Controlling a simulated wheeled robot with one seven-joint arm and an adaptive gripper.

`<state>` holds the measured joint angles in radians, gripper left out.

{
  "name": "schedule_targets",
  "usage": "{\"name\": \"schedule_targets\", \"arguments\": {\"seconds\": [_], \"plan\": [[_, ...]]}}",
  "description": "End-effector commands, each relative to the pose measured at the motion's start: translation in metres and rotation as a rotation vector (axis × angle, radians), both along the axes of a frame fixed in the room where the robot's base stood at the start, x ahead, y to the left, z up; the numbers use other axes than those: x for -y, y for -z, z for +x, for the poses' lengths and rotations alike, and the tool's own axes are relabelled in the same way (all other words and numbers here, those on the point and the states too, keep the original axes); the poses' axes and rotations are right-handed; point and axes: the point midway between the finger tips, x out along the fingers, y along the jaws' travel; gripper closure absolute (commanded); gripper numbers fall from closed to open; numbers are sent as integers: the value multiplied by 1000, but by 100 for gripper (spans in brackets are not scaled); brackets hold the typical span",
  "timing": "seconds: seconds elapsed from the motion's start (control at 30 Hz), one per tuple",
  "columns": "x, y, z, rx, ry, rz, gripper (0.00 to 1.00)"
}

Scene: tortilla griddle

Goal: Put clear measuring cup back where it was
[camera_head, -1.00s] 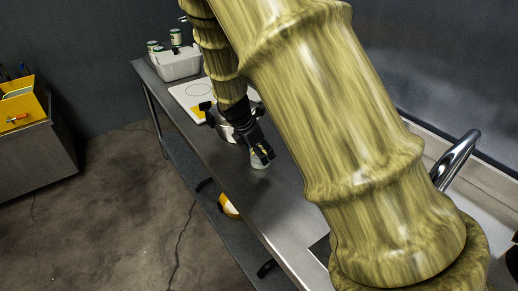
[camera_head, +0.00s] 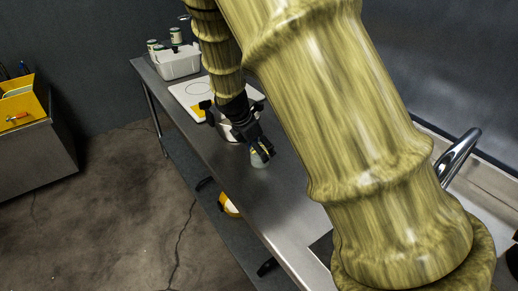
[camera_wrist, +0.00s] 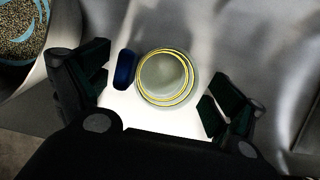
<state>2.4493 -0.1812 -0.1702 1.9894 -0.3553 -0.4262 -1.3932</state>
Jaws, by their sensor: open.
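The clear measuring cup (camera_head: 259,161) stands on the steel counter under my gripper (camera_head: 262,151) in the head view. In the wrist view the cup (camera_wrist: 166,78) is seen from above as a round pale shape with yellow rings at its rim. A dark blue piece sits at its left edge; I cannot tell whether it is part of the cup. My gripper (camera_wrist: 158,80) is open, with one finger on each side of the cup and a gap on both sides. In the head view the fingers partly hide the cup.
A pot (camera_wrist: 28,60) with brown grains is at the wrist view's upper left. On the steel counter (camera_head: 215,155), a white board (camera_head: 185,92) and a white bin (camera_head: 178,66) with cans stand beyond my gripper. A yellow item (camera_head: 229,205) is on the lower shelf.

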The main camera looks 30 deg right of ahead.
Motion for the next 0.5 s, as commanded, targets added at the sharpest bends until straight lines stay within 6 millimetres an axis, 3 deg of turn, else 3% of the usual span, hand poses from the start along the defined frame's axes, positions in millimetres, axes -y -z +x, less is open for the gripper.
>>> {"name": "schedule_targets", "arguments": {"seconds": [0.5], "plan": [[-29, -70, -5, 3, -1, 0, 6]]}}
